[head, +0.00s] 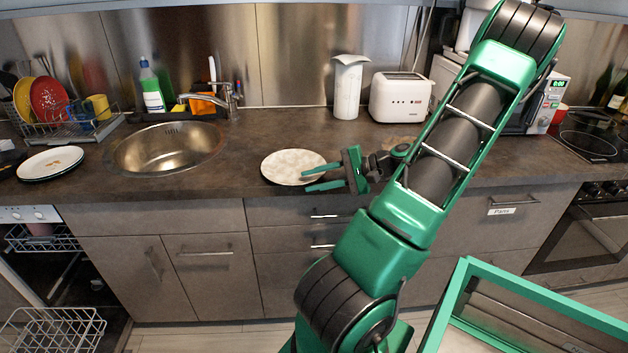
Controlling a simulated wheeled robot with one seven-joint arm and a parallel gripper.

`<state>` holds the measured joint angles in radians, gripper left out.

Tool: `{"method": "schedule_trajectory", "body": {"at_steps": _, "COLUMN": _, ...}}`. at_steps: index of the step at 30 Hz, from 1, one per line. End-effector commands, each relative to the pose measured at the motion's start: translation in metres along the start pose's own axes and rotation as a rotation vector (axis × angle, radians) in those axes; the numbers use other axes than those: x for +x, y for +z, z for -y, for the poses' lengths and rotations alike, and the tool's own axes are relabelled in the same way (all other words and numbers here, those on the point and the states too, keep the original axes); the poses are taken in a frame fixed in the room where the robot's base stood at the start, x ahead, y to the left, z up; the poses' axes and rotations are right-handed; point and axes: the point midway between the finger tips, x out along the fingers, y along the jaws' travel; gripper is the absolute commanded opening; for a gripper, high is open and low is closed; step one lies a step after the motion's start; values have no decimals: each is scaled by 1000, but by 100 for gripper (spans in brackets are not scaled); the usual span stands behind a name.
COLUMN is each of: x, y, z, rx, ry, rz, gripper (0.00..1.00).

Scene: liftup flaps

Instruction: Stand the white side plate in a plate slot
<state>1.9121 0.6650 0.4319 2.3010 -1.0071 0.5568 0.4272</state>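A round whitish plate (291,165) lies flat on the counter in the middle, right of the sink. Another white plate (50,160), dark-rimmed with brownish bits on it, lies flat at the far left. I cannot tell for certain which is the side plate. My gripper (307,181) points left at the middle plate's right front edge. Its two green fingers are apart, with nothing visibly held between them. I cannot tell whether they touch the plate. A wire dish rack (66,134) at the back left holds a yellow plate (23,99) and a red plate (48,99) upright.
The sink (166,149) lies between the two flat plates, with bottles and a tap (231,101) behind it. A paper roll (348,88) and toaster (400,97) stand behind my gripper. An open dishwasher (52,240) is below left. Counter between sink and middle plate is clear.

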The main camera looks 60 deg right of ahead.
Motion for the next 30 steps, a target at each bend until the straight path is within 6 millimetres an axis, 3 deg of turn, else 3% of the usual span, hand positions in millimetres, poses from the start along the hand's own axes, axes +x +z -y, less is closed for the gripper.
{"method": "schedule_trajectory", "body": {"at_steps": 2, "x": 0, "y": 0, "z": 0, "rx": 0, "ry": 0, "rz": 0, "gripper": 27}}
{"method": "schedule_trajectory", "body": {"at_steps": 6, "x": 0, "y": 0, "z": 0, "rx": 0, "ry": 0, "rz": 0, "gripper": 0}}
{"method": "schedule_trajectory", "body": {"at_steps": 19, "x": 0, "y": 0, "z": -1, "rx": 2, "ry": 1, "rz": -2, "gripper": 0}}
{"method": "schedule_trajectory", "body": {"at_steps": 30, "x": -4, "y": 12, "z": -8, "rx": 4, "ry": 4, "rz": 0, "gripper": 0}}
